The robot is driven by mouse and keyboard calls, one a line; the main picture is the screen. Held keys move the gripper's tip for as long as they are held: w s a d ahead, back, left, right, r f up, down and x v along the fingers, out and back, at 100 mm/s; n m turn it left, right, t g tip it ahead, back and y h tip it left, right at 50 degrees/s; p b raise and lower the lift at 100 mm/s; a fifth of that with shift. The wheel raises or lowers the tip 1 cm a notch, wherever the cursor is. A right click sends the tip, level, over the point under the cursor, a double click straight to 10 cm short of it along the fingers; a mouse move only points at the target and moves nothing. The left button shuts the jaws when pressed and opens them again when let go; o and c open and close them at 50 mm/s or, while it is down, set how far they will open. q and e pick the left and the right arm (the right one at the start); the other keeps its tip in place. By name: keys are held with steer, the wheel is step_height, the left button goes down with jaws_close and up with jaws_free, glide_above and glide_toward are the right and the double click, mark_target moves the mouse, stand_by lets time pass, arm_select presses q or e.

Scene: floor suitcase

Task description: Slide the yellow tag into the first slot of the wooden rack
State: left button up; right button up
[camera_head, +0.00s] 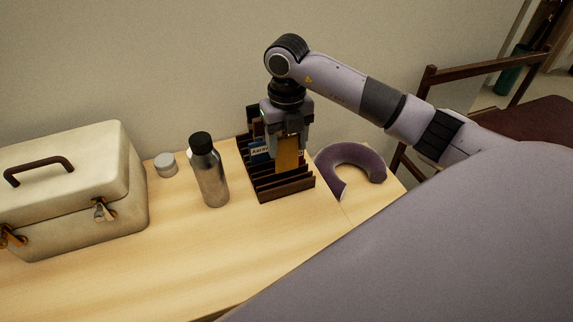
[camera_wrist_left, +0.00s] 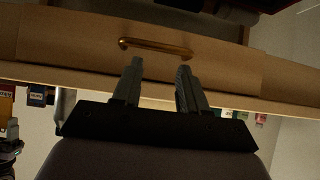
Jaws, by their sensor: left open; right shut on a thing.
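The yellow tag (camera_head: 288,156) hangs upright below my right gripper (camera_head: 287,135), which is shut on its top end. The tag is over the dark wooden rack (camera_head: 287,189), which stands on the table with several slots. The tag's lower end is at the rack's slots; I cannot tell how deep it sits or in which slot. A blue and white labelled item (camera_head: 260,150) stands in the back part of the rack, partly hidden by the gripper. My left gripper (camera_wrist_left: 158,70) is open and empty in the left wrist view, in front of a drawer with a brass handle (camera_wrist_left: 155,47).
A steel bottle (camera_head: 210,175) with a black cap stands left of the rack. A small white-lidded jar (camera_head: 166,165) and a cream case (camera_head: 75,190) are further left. A purple neck pillow (camera_head: 372,160) lies close on the rack's right. The table front (camera_head: 200,260) is clear.

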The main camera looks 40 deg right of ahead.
mark_target(287, 170)
steer(key=shift+f, duration=3.7)
steer(key=shift+f, duration=0.1)
steer(key=o, duration=1)
step_height(287, 170, up, 12)
steer(key=shift+r+b, duration=0.15)
steer(key=shift+b, duration=0.25)
